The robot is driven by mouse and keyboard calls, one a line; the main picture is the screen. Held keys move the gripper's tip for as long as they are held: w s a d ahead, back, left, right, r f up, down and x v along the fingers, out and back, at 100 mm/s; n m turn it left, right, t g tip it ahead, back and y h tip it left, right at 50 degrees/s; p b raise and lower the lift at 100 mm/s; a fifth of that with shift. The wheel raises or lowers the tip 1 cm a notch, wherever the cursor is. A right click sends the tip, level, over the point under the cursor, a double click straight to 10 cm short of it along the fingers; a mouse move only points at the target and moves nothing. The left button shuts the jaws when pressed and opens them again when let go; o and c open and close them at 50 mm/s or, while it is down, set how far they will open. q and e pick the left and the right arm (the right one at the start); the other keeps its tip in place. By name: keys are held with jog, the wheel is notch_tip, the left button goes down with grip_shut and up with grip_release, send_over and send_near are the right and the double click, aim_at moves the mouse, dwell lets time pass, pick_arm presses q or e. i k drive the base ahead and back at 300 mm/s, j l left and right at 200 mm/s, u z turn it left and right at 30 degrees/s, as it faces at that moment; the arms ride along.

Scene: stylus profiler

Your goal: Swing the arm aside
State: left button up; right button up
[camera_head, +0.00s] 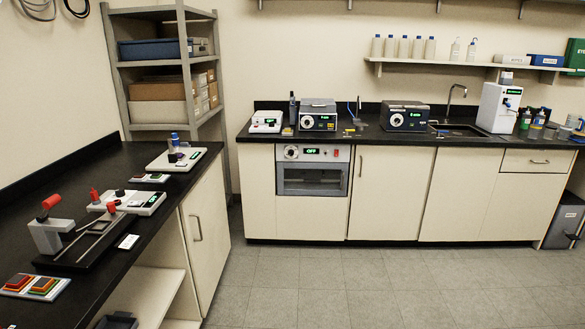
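Neither of my grippers shows in the head view. Several instruments stand on the black bench along the left, and I cannot tell for sure which one carries the arm. A white flat instrument (186,163) with a green display has a small dark upright part and a blue-topped bottle (174,139) by it. Nearer is a grey-white instrument (146,203) with a green display and black knob. A red-tipped lever (95,196) rises at its left. In front is a dark rail fixture (86,246) with a red knob, beside a grey block with a red handle (51,202).
Small sample trays (150,178) and a tray of coloured plates (34,286) lie on the left bench. A shelf rack (187,65) stands behind it. The back counter (395,137) holds several instruments and a sink. The grey floor (330,285) is clear.

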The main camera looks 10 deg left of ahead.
aim_at(174, 143)
jog(key=i+u, duration=0.15)
jog(key=i, duration=0.85)
jog(key=i+l+u, duration=0.2)
jog(key=i, duration=0.8)
